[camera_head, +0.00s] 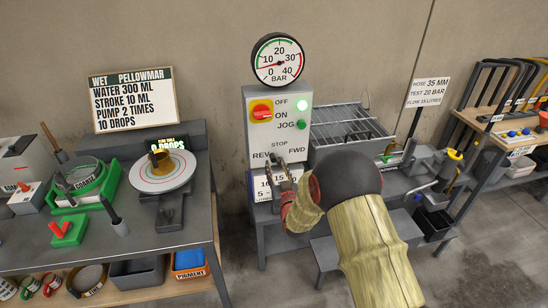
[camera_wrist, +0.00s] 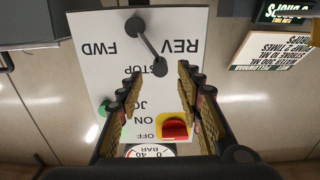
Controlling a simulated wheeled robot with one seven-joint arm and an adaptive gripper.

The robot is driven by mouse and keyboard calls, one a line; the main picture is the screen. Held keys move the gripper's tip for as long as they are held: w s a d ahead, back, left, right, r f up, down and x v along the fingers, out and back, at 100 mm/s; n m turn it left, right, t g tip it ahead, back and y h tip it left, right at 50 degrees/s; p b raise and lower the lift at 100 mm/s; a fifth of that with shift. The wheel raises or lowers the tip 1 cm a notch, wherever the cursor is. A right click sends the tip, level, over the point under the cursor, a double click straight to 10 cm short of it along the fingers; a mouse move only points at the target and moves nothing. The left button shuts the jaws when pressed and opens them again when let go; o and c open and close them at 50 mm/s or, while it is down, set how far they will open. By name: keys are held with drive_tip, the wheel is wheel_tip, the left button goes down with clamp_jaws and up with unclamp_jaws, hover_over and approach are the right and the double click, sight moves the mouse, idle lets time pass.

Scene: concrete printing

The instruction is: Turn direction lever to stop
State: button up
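The direction lever (camera_wrist: 149,47) is a dark rod with a round knob, on the white control panel (camera_wrist: 190,90). In the wrist view, which shows the panel upside down, it slants from its pivot toward the REV side of the STOP label. The knob (camera_wrist: 160,67) lies in line with the gap between my fingertips; I cannot tell whether they touch it. My gripper (camera_wrist: 159,73) is open, with ridged fingers on either side. In the head view my gripper (camera_head: 285,182) is at the lower panel and hides much of the lever.
A red switch on yellow (camera_head: 262,111) and green buttons (camera_head: 302,125) sit higher on the panel. A pressure gauge (camera_head: 278,61) stands above it. A bench with a round plate (camera_head: 158,182) is at left; a hopper grille (camera_head: 345,125) is close at right.

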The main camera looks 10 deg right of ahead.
sight(274, 160)
drive_tip(key=w+b, duration=0.1)
drive_tip(key=w, duration=0.6)
drive_tip(key=shift+w, duration=0.15)
drive_tip(key=shift+c, duration=0.4)
drive_tip(key=c, duration=0.7)
